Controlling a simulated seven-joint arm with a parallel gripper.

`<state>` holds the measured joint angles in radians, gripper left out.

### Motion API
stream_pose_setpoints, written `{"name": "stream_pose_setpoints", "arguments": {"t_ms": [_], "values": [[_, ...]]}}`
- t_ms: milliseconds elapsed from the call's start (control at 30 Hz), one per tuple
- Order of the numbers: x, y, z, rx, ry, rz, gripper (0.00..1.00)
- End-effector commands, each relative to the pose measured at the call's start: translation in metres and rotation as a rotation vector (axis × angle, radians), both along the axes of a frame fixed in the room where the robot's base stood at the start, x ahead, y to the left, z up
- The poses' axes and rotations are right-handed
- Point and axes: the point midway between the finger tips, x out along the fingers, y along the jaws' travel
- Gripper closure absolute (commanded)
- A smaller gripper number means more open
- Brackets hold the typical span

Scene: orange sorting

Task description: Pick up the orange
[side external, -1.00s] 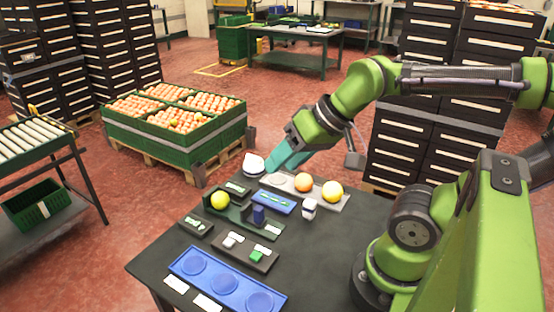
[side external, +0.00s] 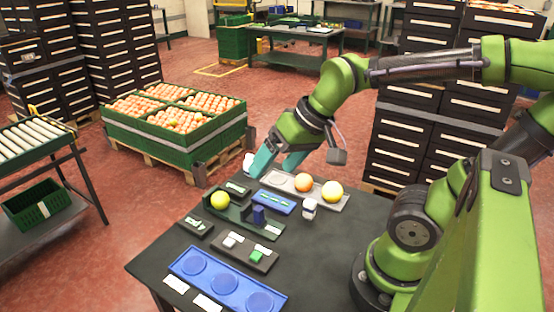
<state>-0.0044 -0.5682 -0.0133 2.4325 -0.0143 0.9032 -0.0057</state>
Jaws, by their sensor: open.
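The orange (side external: 304,183) sits on a grey tray (side external: 318,196) at the far side of the black table, left of a larger yellow fruit (side external: 332,191). My gripper (side external: 271,168) has teal fingers, spread apart, at the tray's left end. The fingers are left of the orange and hold nothing that I can see. A white object (side external: 248,161) shows partly behind the left finger; I cannot tell what it is.
A yellow fruit (side external: 219,200) sits in a dark green holder near a blue block (side external: 258,214). A small white jar (side external: 309,209) stands in front of the grey tray. A blue tray (side external: 227,286) with round recesses lies at the near edge, beside white cards.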

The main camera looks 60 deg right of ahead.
Motion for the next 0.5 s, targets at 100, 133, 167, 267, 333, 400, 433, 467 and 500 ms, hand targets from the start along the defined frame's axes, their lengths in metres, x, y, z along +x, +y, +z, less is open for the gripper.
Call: {"name": "stream_pose_setpoints", "arguments": {"t_ms": [100,133,167,267,333,400,433,467,500], "values": [[0.037,-0.009,-0.012,-0.042,0.092,0.033,0.17],[0.047,-0.012,-0.015,-0.056,0.111,0.046,0.17],[0.057,-0.014,-0.018,-0.072,0.128,0.060,0.17],[0.090,-0.025,-0.031,-0.125,0.178,0.111,0.17],[0.111,-0.032,-0.040,-0.163,0.206,0.151,0.17],[0.129,-0.039,-0.048,-0.199,0.225,0.189,0.17],[0.136,-0.042,-0.050,-0.215,0.230,0.206,0.17],[0.142,-0.044,-0.052,-0.229,0.233,0.221,0.17],[0.149,-0.047,-0.053,-0.248,0.235,0.242,0.17]]}}
